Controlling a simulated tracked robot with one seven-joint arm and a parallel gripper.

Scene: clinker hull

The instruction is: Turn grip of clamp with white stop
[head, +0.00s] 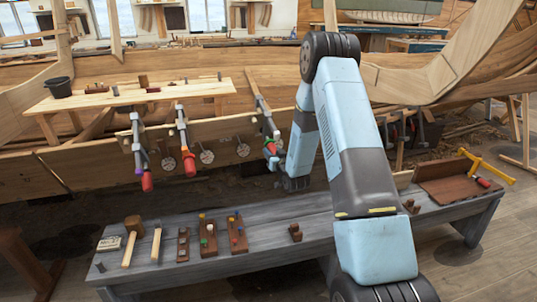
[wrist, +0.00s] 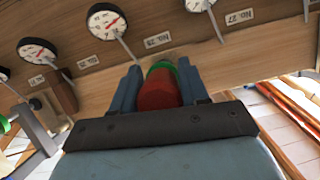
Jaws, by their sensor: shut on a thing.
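My gripper (wrist: 161,92) is shut on a red clamp grip (wrist: 158,92), with one blue finger on each side of it. A green ring (wrist: 162,65) shows at the far end of this grip, close to the plank. In the head view the same clamp (head: 262,105) hangs on the hull plank, its grip beside my gripper (head: 272,158), partly hidden by my arm. To its left hang a clamp with a purple part (head: 138,150) and a red grip, and another red-gripped clamp (head: 184,140). I cannot make out a white stop for certain.
Round dial gauges (wrist: 107,20) with number labels line the plank. More clamps (head: 395,135) hang right of my arm.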

